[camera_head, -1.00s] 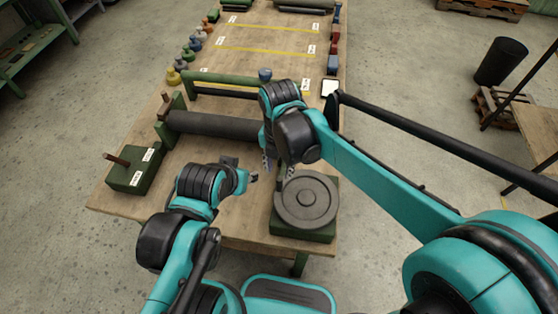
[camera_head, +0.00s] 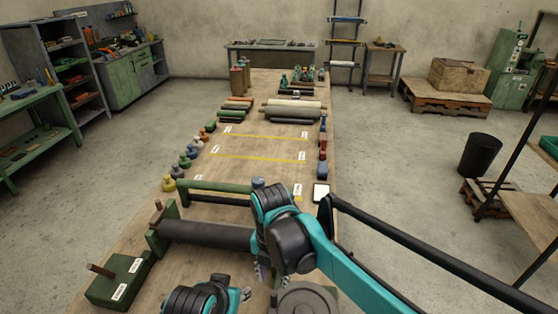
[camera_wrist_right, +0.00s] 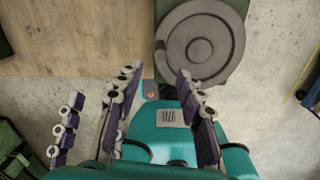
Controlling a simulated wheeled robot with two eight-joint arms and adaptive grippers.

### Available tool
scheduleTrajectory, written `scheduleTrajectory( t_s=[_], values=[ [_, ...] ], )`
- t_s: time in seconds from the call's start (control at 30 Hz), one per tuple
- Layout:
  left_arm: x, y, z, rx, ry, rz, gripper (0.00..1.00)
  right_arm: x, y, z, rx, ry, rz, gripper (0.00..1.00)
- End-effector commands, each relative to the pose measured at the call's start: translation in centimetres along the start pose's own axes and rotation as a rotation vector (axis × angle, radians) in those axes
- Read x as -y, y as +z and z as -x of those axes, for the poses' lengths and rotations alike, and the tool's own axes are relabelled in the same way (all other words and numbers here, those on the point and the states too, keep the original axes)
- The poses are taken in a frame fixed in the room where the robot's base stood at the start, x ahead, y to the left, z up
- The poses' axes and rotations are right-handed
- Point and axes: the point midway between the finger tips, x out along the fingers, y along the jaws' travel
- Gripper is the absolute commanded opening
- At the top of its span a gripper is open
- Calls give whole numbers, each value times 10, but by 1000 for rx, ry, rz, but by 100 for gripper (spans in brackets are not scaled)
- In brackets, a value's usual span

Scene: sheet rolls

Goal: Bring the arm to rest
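My right arm reaches in from the right in the head view. Its gripper (camera_head: 263,272) points down above the near part of the table (camera_head: 190,268), beside a round grey disc (camera_head: 306,298). The right wrist view shows its jointed fingers (camera_wrist_right: 158,92) spread apart with nothing between them. The disc (camera_wrist_right: 200,45) lies past the fingertips there, on a green block (camera_wrist_right: 238,62). My left gripper (camera_head: 245,295) is low in the head view, left of the right one. Only part of it shows, and whether it is open is unclear.
A dark roller (camera_head: 205,233) lies across a green stand just beyond the grippers. A green block with a peg (camera_head: 120,280) stands at the near left. Small weights (camera_head: 185,162) line the left edge. The marked middle (camera_head: 255,145) is mostly clear.

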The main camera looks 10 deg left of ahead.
Motion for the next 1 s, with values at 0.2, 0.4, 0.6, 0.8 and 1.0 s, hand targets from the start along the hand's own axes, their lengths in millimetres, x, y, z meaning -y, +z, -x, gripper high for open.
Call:
scheduleTrajectory(
  t_s=[0.2,0.4,0.6,0.8,1.0],
  values=[
    [0,2,-3,0,0,0,38,34,7,5,39,43,-283,38],
    [0,6,-8,0,0,0,38,114,14,8,110,198,-1036,38],
    [0,10,-14,0,0,0,38,192,7,-1,120,433,-1834,38],
    [0,13,-18,0,0,0,38,250,-7,-18,42,712,-2492,38],
    [0,14,-20,0,0,0,38,275,-14,-29,-48,892,-2811,38]
  ],
)
